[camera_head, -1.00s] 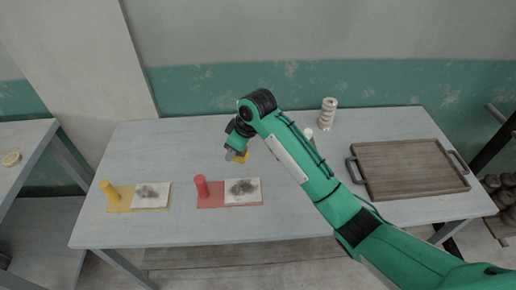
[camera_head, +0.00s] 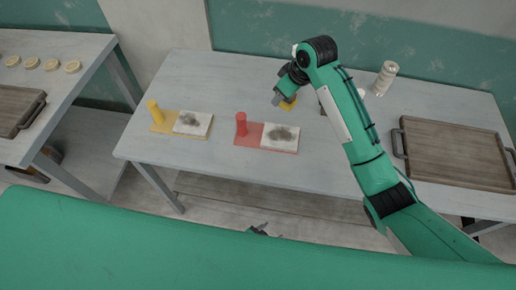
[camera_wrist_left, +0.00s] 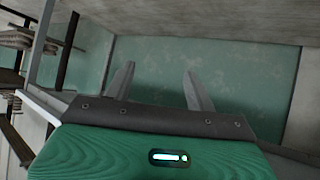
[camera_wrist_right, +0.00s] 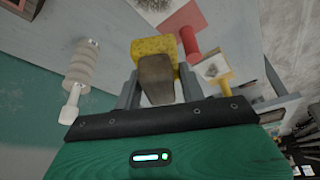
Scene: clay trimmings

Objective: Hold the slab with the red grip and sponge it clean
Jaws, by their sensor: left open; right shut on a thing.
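The white slab (camera_head: 281,138) with a dark grey smudge lies flat on a red board (camera_head: 248,142). The upright red grip (camera_head: 241,124) stands at the board's left end. My right gripper (camera_head: 282,100) is shut on the yellow sponge (camera_head: 289,103), above the table behind the slab. In the right wrist view the sponge (camera_wrist_right: 150,47) has a brown block (camera_wrist_right: 156,80) that sits between the fingers. My left gripper (camera_head: 262,230) is low, in front of the table edge and apart from the grip. Its fingers are spread and empty in the left wrist view (camera_wrist_left: 158,85).
A yellow board with a yellow grip (camera_head: 155,112) and another smudged slab (camera_head: 193,123) stands to the left. A wooden tray (camera_head: 401,148) is at the right and a pale ridged cylinder (camera_head: 385,78) at the back. A side table (camera_head: 62,88) with clay discs stands left.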

